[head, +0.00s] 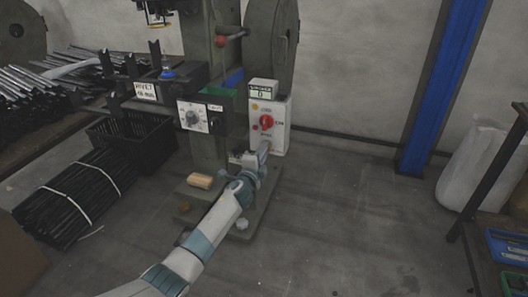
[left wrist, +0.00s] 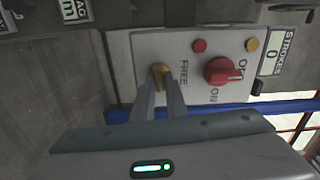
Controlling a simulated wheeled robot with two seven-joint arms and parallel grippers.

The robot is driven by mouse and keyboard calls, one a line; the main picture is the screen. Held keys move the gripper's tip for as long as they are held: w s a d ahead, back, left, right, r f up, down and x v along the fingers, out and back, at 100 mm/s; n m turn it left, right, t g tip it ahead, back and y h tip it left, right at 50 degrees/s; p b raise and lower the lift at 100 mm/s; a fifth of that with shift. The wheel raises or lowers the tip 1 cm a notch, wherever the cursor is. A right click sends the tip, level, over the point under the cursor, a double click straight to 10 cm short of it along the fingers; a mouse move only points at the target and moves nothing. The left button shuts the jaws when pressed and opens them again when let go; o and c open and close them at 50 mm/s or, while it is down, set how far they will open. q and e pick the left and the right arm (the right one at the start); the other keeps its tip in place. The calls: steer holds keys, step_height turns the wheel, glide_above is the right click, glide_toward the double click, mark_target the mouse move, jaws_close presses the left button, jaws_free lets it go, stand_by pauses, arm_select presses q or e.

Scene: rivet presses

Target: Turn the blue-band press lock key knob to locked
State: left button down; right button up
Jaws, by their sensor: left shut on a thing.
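The press (head: 205,125) is green, with a blue band (head: 235,78) on its column. Its white control box (head: 283,110) carries a red rotary switch (head: 266,122) and a counter reading 0. In the left wrist view the box (left wrist: 190,45) appears turned sideways, with a brass lock key knob (left wrist: 158,70) beside the word FREE. My left gripper (head: 264,147) reaches the lower part of the box, and its fingers (left wrist: 162,84) are shut on the knob. The fingers partly cover the knob, and its exact angle is hard to read. My right gripper is not in view.
In the left wrist view, a red button (left wrist: 199,46) and a yellow one (left wrist: 252,44) sit near the red switch. A wooden-handled item (head: 200,181) lies on the press base. A black crate (head: 125,140) and bundled rods (head: 75,195) stand left.

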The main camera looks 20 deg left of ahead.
arm_select(q)
steer(key=shift+f+m, duration=0.1)
steer(key=shift+m, duration=0.4)
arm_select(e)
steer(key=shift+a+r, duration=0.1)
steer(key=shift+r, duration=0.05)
arm_select(q)
steer(key=c, duration=1.8)
jaws_free()
steer(key=shift+o, duration=0.2)
steer(key=shift+s, duration=0.15)
